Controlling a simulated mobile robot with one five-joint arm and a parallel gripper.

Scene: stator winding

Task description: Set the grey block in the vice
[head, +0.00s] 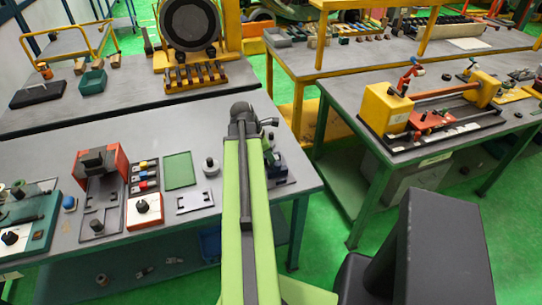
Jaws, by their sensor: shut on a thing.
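My green arm (245,210) reaches up from the bottom of the head view over the right part of the near grey table. Its dark far joint (242,110) is above the table's back edge. My gripper is hidden behind the arm, so its jaws and anything in them do not show. A dark blue device (277,170), possibly the vice, stands at the table's right end, just right of the arm and partly covered by it. I cannot make out the grey block.
The near table (235,185) also holds a red device with a dark top (116,165), a green pad (179,170), a small grey knob (211,167) and an orange-white box (144,209). A second bench (440,135) with a yellow machine (385,107) stands to the right. Green floor lies between them.

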